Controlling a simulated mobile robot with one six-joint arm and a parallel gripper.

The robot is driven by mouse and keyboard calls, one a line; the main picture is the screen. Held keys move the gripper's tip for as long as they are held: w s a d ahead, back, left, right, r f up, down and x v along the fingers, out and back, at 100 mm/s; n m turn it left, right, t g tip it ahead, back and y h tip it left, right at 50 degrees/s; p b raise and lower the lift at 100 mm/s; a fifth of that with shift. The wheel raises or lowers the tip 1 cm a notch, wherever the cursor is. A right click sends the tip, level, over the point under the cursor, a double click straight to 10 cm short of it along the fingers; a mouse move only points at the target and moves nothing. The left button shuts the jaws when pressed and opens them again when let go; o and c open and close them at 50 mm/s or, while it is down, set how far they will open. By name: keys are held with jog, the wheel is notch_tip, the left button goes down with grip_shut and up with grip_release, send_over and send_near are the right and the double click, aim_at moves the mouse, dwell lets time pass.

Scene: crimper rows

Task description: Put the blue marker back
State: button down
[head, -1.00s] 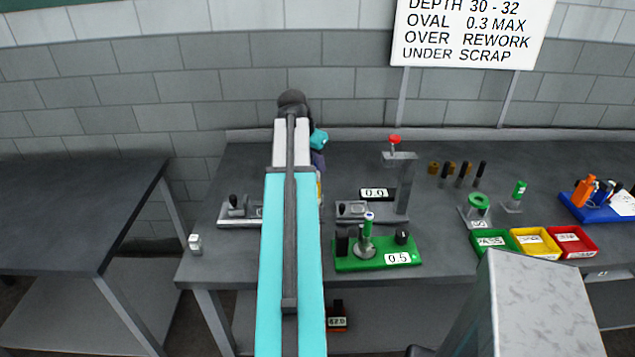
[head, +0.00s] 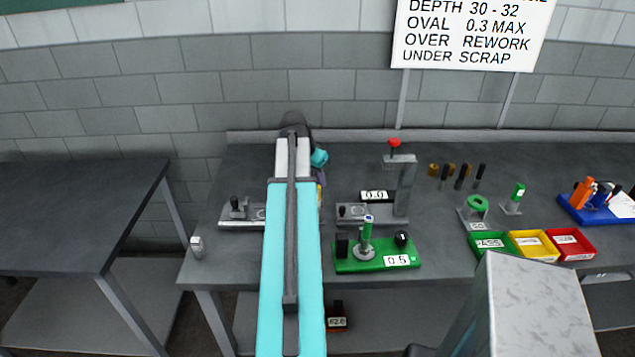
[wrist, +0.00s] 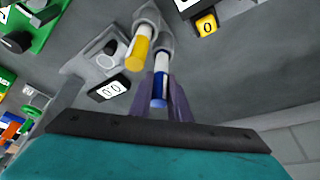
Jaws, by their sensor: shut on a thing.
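The blue marker (wrist: 160,88), blue with a white band, is between the purple fingers of my gripper (wrist: 162,92) in the wrist view. My gripper is shut on it. Its far end meets or overlaps a grey cup-like holder (wrist: 160,41); I cannot tell whether it is inside. A yellow marker (wrist: 138,53) with a white band sits in a grey holder just left of it. In the head view my arm hides the blue marker, and only a bit of yellow (head: 321,193) shows beside the arm.
A grey gauge stand (head: 403,185) with a red knob and a 0.0 display (head: 375,195) stands right of my arm. In front is a green base (head: 370,262) marked 0.5. Green, yellow and red bins (head: 570,243) stand at right.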

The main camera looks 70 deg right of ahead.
jog(key=shift+f, duration=0.9)
jog(key=shift+f, duration=0.1)
jog(key=c, duration=1.7)
grip_release()
jog(key=shift+o, duration=0.2)
jog(key=b+v, duration=0.2)
jog(key=v, duration=1)
jog(key=shift+w+d+r, duration=0.1)
jog(key=shift+r, duration=0.2)
